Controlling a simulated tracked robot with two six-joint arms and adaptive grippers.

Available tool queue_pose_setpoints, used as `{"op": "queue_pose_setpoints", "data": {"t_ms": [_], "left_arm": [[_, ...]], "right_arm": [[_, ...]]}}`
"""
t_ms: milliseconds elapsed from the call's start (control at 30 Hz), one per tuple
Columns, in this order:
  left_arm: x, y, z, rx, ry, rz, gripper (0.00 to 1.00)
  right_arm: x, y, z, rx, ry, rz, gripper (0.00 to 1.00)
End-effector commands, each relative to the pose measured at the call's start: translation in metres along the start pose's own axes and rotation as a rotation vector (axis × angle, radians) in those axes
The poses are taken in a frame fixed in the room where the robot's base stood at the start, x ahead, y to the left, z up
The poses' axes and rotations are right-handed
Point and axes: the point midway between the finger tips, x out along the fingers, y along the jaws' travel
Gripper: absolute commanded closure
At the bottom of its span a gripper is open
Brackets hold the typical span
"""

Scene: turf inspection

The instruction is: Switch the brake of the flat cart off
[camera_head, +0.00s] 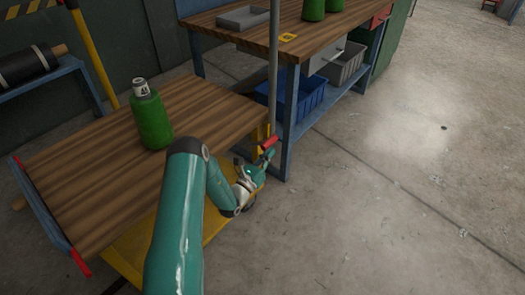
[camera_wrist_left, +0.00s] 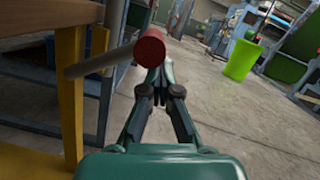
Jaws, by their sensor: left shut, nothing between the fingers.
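The flat cart shows a yellow base (camera_head: 130,248) below a wooden top (camera_head: 95,150) in the head view. A lever with a red grip (camera_head: 268,143) stands out at its right corner, beside a yellow post. In the left wrist view the red grip (camera_wrist_left: 149,46) and its grey rod (camera_wrist_left: 98,63) cross just above my fingertips. My left gripper (camera_head: 266,164) is shut and empty, close below the red grip. It also shows in the left wrist view (camera_wrist_left: 157,72). I cannot tell whether it touches the grip. My right gripper is not in view.
A green bottle (camera_head: 152,118) stands on the wooden top. A workbench (camera_head: 225,31) with a blue leg stands close behind the lever, with a blue bin (camera_head: 300,100) on its shelf. A grey vertical pole (camera_head: 273,60) rises beside it. The concrete floor to the right is clear.

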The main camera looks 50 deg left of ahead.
Motion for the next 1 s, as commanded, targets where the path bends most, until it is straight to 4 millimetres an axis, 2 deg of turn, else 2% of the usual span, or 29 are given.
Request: {"op": "queue_pose_setpoints", "data": {"t_ms": [33, 167, 267, 433, 500, 700, 833, 1000], "left_arm": [[0.001, 0.002, 0.004, 0.005, -0.011, 0.003, 1.0], [-0.001, 0.001, -0.001, 0.004, -0.011, 0.002, 1.0], [-0.004, -0.002, -0.013, 0.003, -0.008, 0.002, 1.0], [-0.014, -0.011, -0.045, -0.001, 0.002, 0.001, 1.0], [-0.029, -0.012, -0.037, -0.002, 0.004, 0.006, 1.0], [-0.074, -0.015, -0.037, -0.002, 0.005, 0.007, 1.0], [-0.095, -0.017, -0.037, -0.002, 0.004, 0.005, 1.0], [-0.109, -0.019, -0.037, -0.001, 0.003, 0.003, 1.0]], "right_arm": [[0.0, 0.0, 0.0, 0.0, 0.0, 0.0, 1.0], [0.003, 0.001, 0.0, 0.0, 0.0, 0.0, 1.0], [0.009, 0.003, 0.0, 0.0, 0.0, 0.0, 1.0], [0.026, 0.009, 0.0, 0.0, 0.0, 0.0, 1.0], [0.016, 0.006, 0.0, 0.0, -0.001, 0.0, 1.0], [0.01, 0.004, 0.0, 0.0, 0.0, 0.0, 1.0], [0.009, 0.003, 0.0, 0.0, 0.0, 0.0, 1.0], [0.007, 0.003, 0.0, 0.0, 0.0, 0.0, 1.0]]}}
